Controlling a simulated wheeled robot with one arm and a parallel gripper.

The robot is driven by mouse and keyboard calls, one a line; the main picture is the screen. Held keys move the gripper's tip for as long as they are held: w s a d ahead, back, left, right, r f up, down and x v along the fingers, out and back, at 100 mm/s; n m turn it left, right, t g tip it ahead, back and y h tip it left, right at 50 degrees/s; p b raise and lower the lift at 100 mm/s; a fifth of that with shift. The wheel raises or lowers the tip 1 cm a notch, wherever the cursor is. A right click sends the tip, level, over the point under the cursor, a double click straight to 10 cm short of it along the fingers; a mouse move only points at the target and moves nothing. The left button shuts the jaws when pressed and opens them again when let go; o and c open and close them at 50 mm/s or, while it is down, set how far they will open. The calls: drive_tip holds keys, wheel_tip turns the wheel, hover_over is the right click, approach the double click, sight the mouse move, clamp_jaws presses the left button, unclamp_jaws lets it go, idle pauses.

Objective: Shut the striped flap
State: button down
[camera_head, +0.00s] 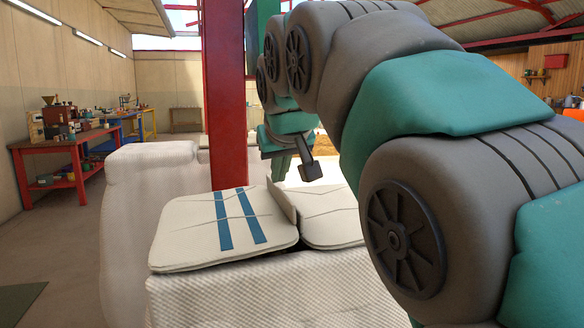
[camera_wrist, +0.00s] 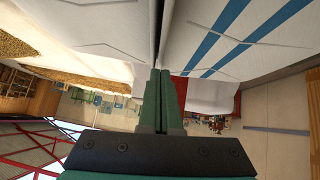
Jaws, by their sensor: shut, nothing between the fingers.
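The striped flap (camera_head: 190,235), off-white with two blue bands, lies nearly flat on top of a white quilted container (camera_head: 250,295). A dark gap shows under its front right edge. A plain flap (camera_head: 335,222) lies to its right, and a thin pale edge stands up between them. In the wrist view the striped flap (camera_wrist: 268,48) is upper right and the plain flap (camera_wrist: 105,22) upper left, with a narrow gap between. My gripper (camera_wrist: 160,72) is shut and empty, its fingertips near that gap. In the head view the gripper (camera_head: 304,158) hangs above and behind the flaps; contact cannot be told.
A red post (camera_head: 226,110) rises behind the flaps. Another white quilted block (camera_head: 145,210) stands behind left. A red workbench (camera_head: 75,150) with tools is farther left, with open floor before it. My arm hides much of the right side.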

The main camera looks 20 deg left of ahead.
drive_tip(key=shift+w+d+f+y+b, duration=0.15)
drive_tip(key=shift+f+b, duration=0.15)
drive_tip(key=shift+f, duration=0.2)
drive_tip(key=shift+s+d+f+y+b, duration=0.15)
drive_tip(key=shift+f+b, duration=0.1)
drive_tip(key=shift+f, duration=0.2)
drive_tip(key=shift+w+r, duration=0.1)
drive_tip(key=shift+r, duration=0.05)
